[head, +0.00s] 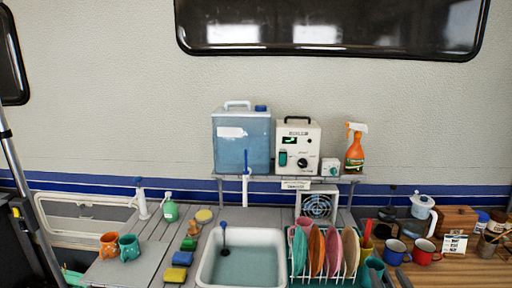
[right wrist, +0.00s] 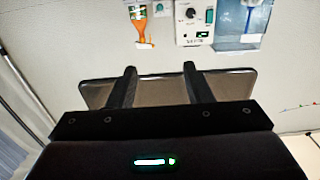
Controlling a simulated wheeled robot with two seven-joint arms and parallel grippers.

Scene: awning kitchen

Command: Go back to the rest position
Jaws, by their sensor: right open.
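My right gripper (right wrist: 158,78) is open in the right wrist view, its two dark fingers spread with nothing between them. My left gripper is not in view.
A sink (head: 240,262), a dish rack (head: 296,268) with plates, and several cups and mugs (head: 395,250) crowd the counter. A shelf holds a blue water tank (head: 242,150), a white device (head: 299,150) and an orange spray bottle (head: 354,155).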

